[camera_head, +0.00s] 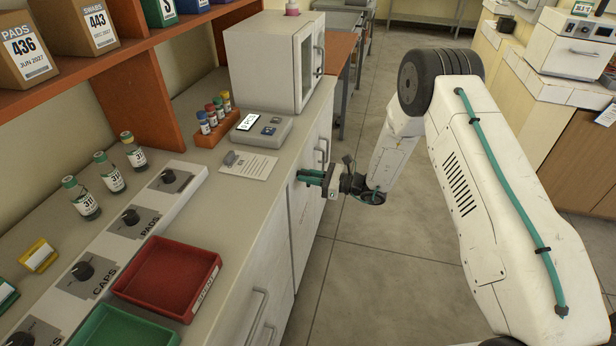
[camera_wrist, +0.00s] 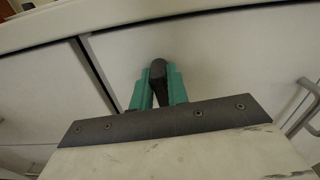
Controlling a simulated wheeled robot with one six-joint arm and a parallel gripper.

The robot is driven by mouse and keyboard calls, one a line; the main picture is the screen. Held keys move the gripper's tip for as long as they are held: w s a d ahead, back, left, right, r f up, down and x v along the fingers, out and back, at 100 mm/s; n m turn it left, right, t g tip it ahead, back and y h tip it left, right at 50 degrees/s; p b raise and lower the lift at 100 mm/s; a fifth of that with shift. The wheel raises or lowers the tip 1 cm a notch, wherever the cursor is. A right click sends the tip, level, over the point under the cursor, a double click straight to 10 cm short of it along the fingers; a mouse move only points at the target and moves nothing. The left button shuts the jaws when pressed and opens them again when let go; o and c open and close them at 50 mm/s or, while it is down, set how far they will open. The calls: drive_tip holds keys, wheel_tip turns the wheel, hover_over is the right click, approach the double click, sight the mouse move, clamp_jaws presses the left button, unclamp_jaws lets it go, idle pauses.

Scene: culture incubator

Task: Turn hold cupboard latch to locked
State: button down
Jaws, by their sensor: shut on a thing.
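The cupboard latch (camera_wrist: 158,70) is a dark lever on the white cupboard door (camera_wrist: 215,60) in the wrist view. It stands roughly upright in that picture. The two green fingers of my gripper (camera_wrist: 161,88) are shut on it, one on each side. In the head view my gripper (camera_head: 311,178) reaches left to the upper part of the cupboard front (camera_head: 303,212), just below the counter edge. The fingers hide the latch there. Any lock marking is not visible.
A white cabinet (camera_head: 270,62), a small scale (camera_head: 259,129) and a vial rack (camera_head: 209,135) stand on the counter above. A red tray (camera_head: 168,276) is nearer. Bar handles (camera_head: 258,315) stick out of the cupboard fronts. The floor (camera_head: 365,265) below my arm is clear.

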drive_tip(key=n, duration=0.8)
drive_tip(key=shift+w, duration=0.1)
drive_tip(key=n, duration=0.5)
drive_tip(key=shift+d+r, duration=0.1)
drive_tip(key=shift+n, duration=2.1)
drive_tip(key=c, duration=1.4)
unclamp_jaws()
drive_tip(key=shift+r, duration=0.1)
drive_tip(key=shift+d, duration=0.1)
